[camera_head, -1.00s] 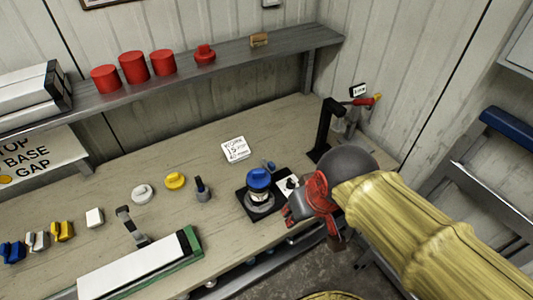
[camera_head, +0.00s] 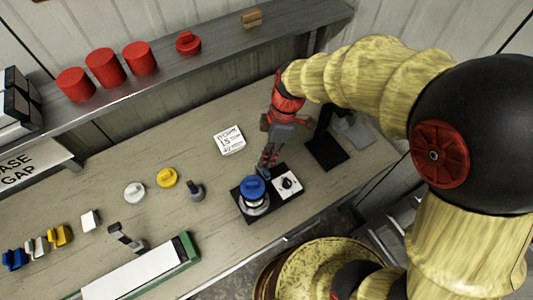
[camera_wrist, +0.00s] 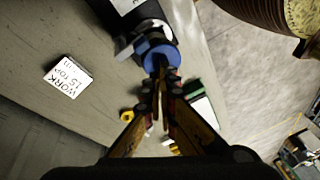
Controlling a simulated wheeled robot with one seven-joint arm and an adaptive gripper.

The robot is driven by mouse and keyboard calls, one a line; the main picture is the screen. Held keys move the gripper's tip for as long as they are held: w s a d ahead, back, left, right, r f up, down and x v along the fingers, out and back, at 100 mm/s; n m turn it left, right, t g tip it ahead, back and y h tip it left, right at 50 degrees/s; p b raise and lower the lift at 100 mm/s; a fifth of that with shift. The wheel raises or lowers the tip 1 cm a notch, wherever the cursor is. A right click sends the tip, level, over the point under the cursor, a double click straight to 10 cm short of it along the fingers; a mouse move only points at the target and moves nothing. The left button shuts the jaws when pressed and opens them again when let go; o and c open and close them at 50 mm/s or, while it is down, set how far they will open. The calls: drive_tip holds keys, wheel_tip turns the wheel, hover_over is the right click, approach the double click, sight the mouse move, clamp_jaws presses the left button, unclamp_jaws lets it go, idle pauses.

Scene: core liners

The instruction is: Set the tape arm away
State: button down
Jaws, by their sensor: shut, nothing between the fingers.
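A device on a black base plate (camera_head: 286,210) stands on the bench, with a blue cap (camera_head: 252,187) on a silver round body and a white dial plate (camera_head: 288,184) with a black knob beside it. I cannot tell for sure which part is the tape arm; a small blue piece behind the cap is now largely hidden by my fingers. My gripper (camera_head: 264,171) points down just behind the blue cap, shut and empty. In the wrist view, my fingertips (camera_wrist: 161,82) are together in front of a blue part (camera_wrist: 161,57); whether they touch is unclear.
A white lettered card (camera_head: 229,140) lies left of my gripper. A black stand (camera_head: 326,150) is close on the right. Yellow (camera_head: 167,178) and white (camera_head: 134,192) round pieces and a grey peg (camera_head: 195,190) lie left. The shelf (camera_head: 215,55) overhangs behind.

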drive_tip(key=n, duration=0.2)
drive_tip(key=w+n, duration=0.1)
drive_tip(key=n, duration=0.1)
drive_tip(key=w+r+n, duration=0.1)
drive_tip(key=n, duration=0.1)
drive_tip(key=shift+w+a+n, duration=0.2)
drive_tip(key=shift+a+n, duration=0.05)
drive_tip(key=shift+n, duration=0.05)
approach(262, 173)
drive_tip(key=s+a+f, duration=0.2)
drive_tip(key=f, duration=0.1)
drive_tip(key=s+a+f, duration=0.1)
drive_tip(key=shift+s+a+f, duration=0.1)
drive_tip(key=shift+a+f, duration=0.3)
